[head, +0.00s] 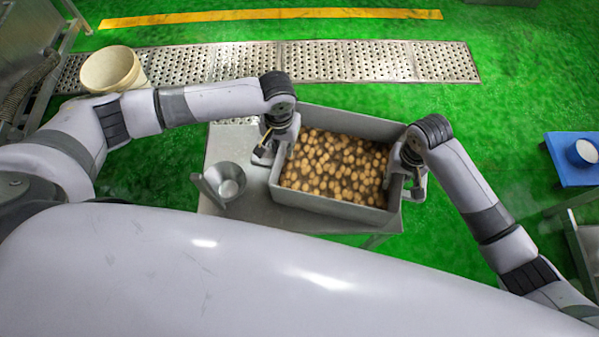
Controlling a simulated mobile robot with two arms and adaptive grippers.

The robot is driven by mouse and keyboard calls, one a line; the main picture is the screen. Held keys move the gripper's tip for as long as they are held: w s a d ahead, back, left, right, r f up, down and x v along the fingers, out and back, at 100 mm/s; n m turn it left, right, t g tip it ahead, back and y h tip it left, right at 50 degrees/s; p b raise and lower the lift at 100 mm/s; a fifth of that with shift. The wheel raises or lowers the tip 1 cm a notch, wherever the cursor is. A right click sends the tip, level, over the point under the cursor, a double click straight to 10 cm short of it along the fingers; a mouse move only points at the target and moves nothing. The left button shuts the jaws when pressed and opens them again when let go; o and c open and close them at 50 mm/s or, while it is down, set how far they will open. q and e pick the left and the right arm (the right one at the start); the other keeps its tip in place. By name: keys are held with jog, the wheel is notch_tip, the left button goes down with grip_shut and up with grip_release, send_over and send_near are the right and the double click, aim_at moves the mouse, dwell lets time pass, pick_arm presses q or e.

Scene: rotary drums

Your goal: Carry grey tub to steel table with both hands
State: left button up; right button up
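The grey tub (330,205) is an open rectangular box filled with round brown, potato-like pieces (335,168). It sits level on a grey steel table (262,207) in front of me. My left gripper (273,152) is at the tub's left wall, with its fingers spread about the rim. My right gripper (404,184) is at the right wall in the same way, one finger inside and one outside. Gaps show between the outer fingers and the walls, so both look open. The fingertips are partly hidden by the wrists and the tub.
A metal funnel-like cup (228,182) stands on the table left of the tub. A cream bucket (110,70) is at the far left. A perforated metal floor strip (340,62) crosses behind. A blue stand (570,165) is at right. Green floor (500,120) lies clear between.

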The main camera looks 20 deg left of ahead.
dwell(0.3)
pick_arm(q)
notch_tip(320, 180, up, 8)
jog(key=shift+f, duration=0.1)
pick_arm(e)
notch_tip(320, 180, up, 12)
dwell(0.7)
dwell(0.4)
